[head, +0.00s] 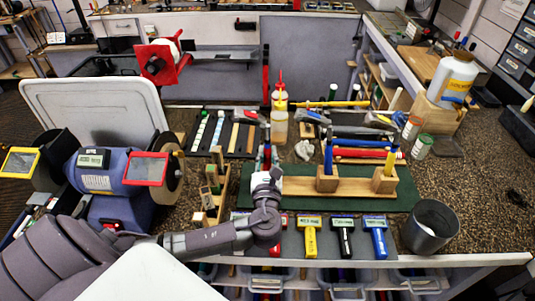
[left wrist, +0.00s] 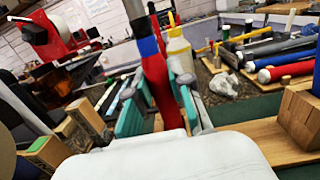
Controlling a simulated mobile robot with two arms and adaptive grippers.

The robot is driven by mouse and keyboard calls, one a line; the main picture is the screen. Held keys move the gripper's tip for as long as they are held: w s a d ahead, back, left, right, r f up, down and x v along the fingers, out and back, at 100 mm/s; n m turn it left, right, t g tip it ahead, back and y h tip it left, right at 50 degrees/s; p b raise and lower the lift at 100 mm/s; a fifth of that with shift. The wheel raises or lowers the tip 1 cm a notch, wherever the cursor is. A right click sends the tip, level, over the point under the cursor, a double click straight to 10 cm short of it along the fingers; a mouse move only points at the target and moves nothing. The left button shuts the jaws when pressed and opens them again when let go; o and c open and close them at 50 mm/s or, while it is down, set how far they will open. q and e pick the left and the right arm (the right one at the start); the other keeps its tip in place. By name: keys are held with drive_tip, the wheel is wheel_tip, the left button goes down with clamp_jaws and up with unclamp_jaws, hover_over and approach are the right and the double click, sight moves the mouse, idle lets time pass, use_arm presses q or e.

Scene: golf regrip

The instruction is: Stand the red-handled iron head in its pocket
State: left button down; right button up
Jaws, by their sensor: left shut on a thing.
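My left gripper (head: 266,167) is above the left part of the wooden rack (head: 350,186). In the left wrist view its teal-padded fingers (left wrist: 158,98) are closed around an upright red handle with blue and black bands, part of the red-handled iron head (left wrist: 153,62). The handle also shows behind the gripper in the head view (head: 267,152). Its lower end is hidden by the gripper and wrist. The rack has a wooden pocket block with a blue handle (head: 328,158) in it and another with a blue-and-yellow handle (head: 391,158). Any pocket below my gripper is hidden. My right gripper is not in view.
The rack is on a green mat (head: 410,200). Labelled yellow, black and blue tools (head: 310,237) lie in front, and a dark metal cup (head: 431,224) stands at right. A bench grinder (head: 110,172) is at left.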

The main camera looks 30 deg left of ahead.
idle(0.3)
use_arm(q)
drive_tip(key=c, duration=1)
unclamp_jaws()
drive_tip(key=shift+o, duration=0.2)
drive_tip(key=v, duration=1.2)
drive_tip(key=shift+s, duration=0.15)
drive_tip(key=p+v, duration=0.2)
drive_tip(key=v, duration=0.6)
drive_tip(key=shift+s+d+p, duration=0.3)
drive_tip(key=shift+p, duration=0.05)
drive_tip(key=shift+f, duration=0.15)
